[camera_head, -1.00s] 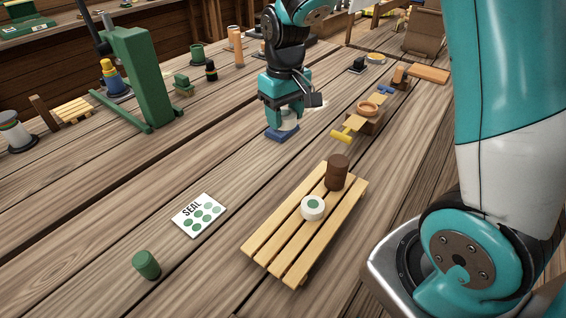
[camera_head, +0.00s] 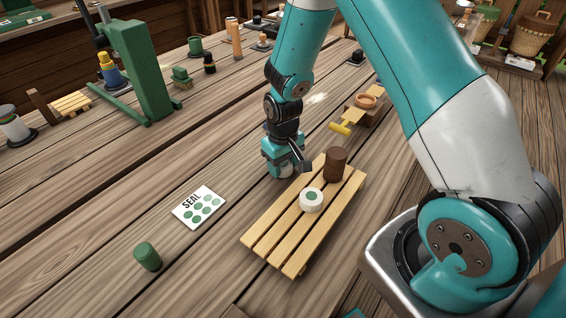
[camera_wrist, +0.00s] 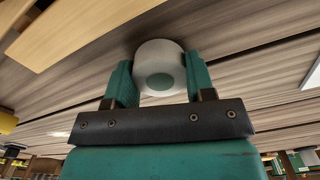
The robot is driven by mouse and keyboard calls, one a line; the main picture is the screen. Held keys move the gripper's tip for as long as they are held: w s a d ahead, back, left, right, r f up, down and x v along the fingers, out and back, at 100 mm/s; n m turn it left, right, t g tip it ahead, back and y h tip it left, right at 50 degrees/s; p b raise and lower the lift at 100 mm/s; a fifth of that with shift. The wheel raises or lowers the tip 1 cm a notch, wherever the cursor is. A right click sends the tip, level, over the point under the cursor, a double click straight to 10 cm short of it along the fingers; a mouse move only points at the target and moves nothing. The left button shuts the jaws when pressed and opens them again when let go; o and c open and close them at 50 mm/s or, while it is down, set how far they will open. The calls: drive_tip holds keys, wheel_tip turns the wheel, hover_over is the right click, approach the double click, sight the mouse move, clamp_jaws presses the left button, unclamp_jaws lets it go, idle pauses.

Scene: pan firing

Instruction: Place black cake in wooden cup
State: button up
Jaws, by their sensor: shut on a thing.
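My gripper (camera_head: 284,165) is low over the table, beside the upper left edge of the slatted wooden rack (camera_head: 266,236). In the wrist view, my gripper (camera_wrist: 160,82) is shut on a white round cake (camera_wrist: 150,56) with a green spot, between its green fingers. The head view mostly hides this cake behind the gripper. A similar white cake (camera_head: 311,205) with a green spot sits on the rack. A dark brown cylinder (camera_head: 335,164) stands upright behind it. A small wooden bowl (camera_head: 366,101) is farther back. I cannot clearly identify the black cake or wooden cup.
A SEAL card (camera_head: 199,207) with green dots lies left of the rack. A green cylinder (camera_head: 147,256) stands front left. A yellow-handled tool (camera_head: 341,128) lies behind the rack. A green press (camera_head: 145,75) stands back left. The table between card and press is clear.

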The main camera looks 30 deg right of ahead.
drive_tip(key=shift+f, duration=0.15)
drive_tip(key=o, duration=0.9)
